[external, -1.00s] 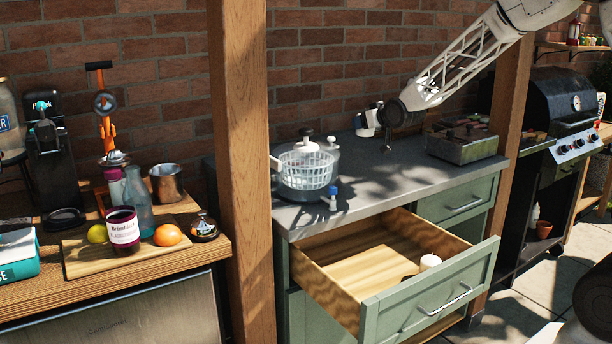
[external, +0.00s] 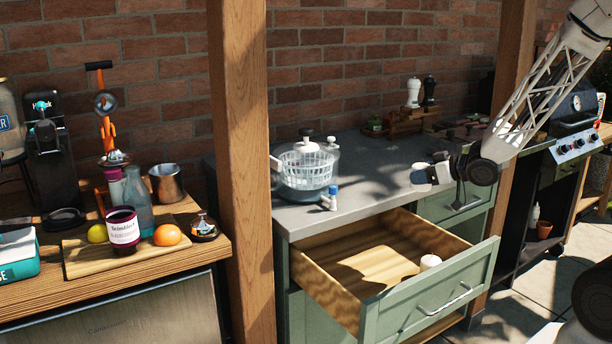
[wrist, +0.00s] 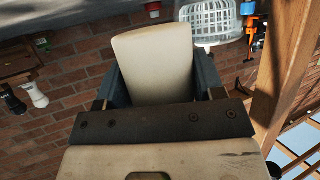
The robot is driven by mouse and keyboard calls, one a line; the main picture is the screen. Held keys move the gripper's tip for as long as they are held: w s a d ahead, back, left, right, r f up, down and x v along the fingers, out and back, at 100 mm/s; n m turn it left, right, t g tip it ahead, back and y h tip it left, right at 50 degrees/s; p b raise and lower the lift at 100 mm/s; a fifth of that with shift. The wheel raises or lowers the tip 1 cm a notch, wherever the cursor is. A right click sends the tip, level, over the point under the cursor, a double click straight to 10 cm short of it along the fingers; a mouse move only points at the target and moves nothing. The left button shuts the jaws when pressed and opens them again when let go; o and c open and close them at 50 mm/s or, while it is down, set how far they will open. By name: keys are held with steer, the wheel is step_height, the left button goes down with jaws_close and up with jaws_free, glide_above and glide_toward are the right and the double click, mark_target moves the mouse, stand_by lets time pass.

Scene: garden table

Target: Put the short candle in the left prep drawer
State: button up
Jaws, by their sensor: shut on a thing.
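The left prep drawer (external: 330,288) is pulled open, with a green front and a wooden inside. A short cream candle (external: 430,262) stands in it near the front right. My gripper (external: 424,177) is above the counter's front edge, behind and above the drawer, pointing left. It is shut on a cream, candle-like block (wrist: 155,62), which fills the space between the fingers in the wrist view. In the external view the held piece is small and pale, so I cannot tell its full length.
A salad spinner (external: 305,168) and a small blue-capped bottle (external: 330,198) stand on the counter (external: 375,180) at left. White and black mills (external: 413,92) stand at the back. A wooden post (external: 241,170) rises left of the counter. The drawer's middle is clear.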

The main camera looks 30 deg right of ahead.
steer(key=shift+s+a+f, duration=0.1)
steer(key=shift+s, duration=0.4)
steer(key=shift+w, duration=0.15)
steer(key=w, duration=0.4)
steer(key=w+f, duration=0.1)
steer(key=w, duration=0.9)
steer(key=shift+a+f, duration=0.2)
steer(key=shift+w, duration=0.85)
steer(key=shift+f, duration=1.6)
steer(key=shift+f, duration=0.2)
steer(key=o, duration=1)
